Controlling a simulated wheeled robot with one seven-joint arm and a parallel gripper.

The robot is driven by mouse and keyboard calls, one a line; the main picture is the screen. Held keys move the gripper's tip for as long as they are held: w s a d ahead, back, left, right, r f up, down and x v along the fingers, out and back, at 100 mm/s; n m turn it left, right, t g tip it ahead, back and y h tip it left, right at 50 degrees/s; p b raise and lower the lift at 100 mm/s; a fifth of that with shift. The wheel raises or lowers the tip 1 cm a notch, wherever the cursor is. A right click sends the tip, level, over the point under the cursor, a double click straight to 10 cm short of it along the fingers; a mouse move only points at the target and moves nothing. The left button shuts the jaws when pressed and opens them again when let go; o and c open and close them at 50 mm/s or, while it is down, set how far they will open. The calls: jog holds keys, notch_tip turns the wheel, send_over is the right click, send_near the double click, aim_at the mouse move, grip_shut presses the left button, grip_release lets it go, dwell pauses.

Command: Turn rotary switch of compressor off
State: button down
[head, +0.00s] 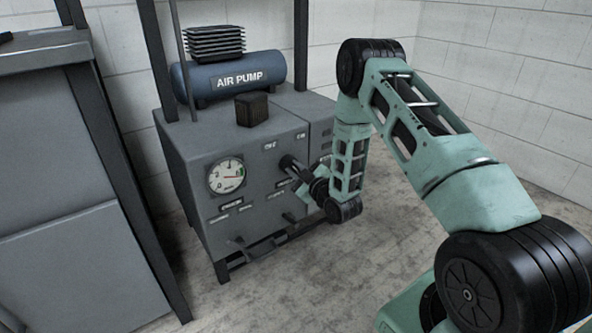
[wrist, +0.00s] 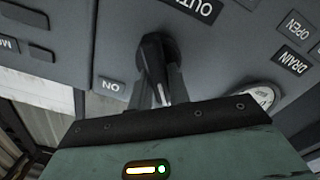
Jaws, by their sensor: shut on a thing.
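The compressor (head: 180,165) is a grey box with a round white gauge (head: 226,177) on its front panel. My gripper (head: 288,162) reaches the right part of that panel, and its fingertips are small and dark there. In the wrist view the rotary switch (wrist: 154,50) is a dark knob at top centre. My gripper (wrist: 158,88) is shut on it, with one finger on each side. A label (wrist: 110,86) beside the switch reads NO as the picture is turned. The far side of the knob is hidden.
A blue air pump tank (head: 236,75) and a small dark box (head: 252,109) sit on top. Lever handles (head: 240,243) stick out low on the front. A grey cabinet (head: 60,180) stands to the left. Bare floor (head: 380,250) lies to the right.

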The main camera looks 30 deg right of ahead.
dwell(0.4)
jog(key=c, duration=1.3)
grip_release()
jog(key=shift+s+d+p, duration=0.15)
jog(key=shift+s+p, duration=0.6)
jog(key=shift+s, duration=3.65)
jog(key=shift+s+d+p, duration=0.1)
jog(key=shift+s+p, duration=0.65)
jog(key=shift+s, duration=3.6)
